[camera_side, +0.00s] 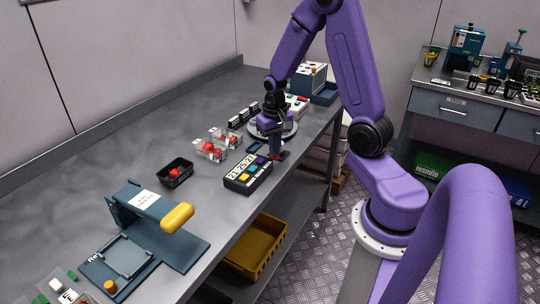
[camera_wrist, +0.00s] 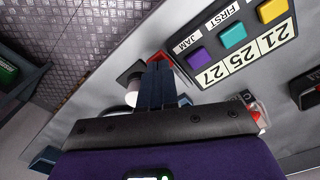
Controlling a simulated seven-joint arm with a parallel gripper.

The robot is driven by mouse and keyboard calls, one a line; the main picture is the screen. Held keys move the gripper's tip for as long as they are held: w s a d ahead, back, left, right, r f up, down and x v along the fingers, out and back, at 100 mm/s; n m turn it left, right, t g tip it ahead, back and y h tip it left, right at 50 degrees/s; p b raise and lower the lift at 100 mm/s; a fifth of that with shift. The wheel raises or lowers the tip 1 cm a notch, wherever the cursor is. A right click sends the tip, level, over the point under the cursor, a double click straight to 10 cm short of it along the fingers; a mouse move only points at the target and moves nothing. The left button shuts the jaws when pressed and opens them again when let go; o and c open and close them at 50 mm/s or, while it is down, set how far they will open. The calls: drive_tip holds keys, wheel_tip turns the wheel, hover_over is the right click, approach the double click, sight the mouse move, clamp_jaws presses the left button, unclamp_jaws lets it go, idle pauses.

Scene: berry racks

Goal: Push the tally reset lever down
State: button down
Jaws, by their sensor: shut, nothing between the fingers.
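The tally box (camera_side: 248,177) is black, with number cards and teal, yellow and purple buttons, and stands near the bench's front edge. It also shows at the upper right of the wrist view (camera_wrist: 238,45), with number cards reading 21, 25 and 27. A small red part (camera_wrist: 158,58), which may be the reset lever, shows just beyond my fingertips, beside the purple-button end. Red also shows by my fingers in the side view (camera_side: 284,155). My gripper (camera_wrist: 158,68) is shut and empty, pointing down (camera_side: 274,154). My fingers partly hide the red part; I cannot tell whether they touch it.
Clear punnets of red berries (camera_side: 211,150) and a black punnet (camera_side: 175,173) stand left of the arm. A blue press with a yellow handle (camera_side: 177,217) is nearer the camera. A round scale-like plate (camera_side: 289,131) lies behind my gripper. The bench's left part is bare.

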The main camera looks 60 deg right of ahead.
sight(276, 167)
drive_tip(key=shift+f, duration=0.9)
drive_tip(key=shift+s+f, duration=0.2)
drive_tip(key=shift+f, duration=0.25)
drive_tip(key=shift+s+a+f, duration=0.1)
drive_tip(key=shift+f, duration=1.9)
drive_tip(key=shift+w+r, duration=0.15)
drive_tip(key=shift+r, duration=2)
drive_tip(key=shift+w+r, duration=0.15)
drive_tip(key=shift+r, duration=1.95)
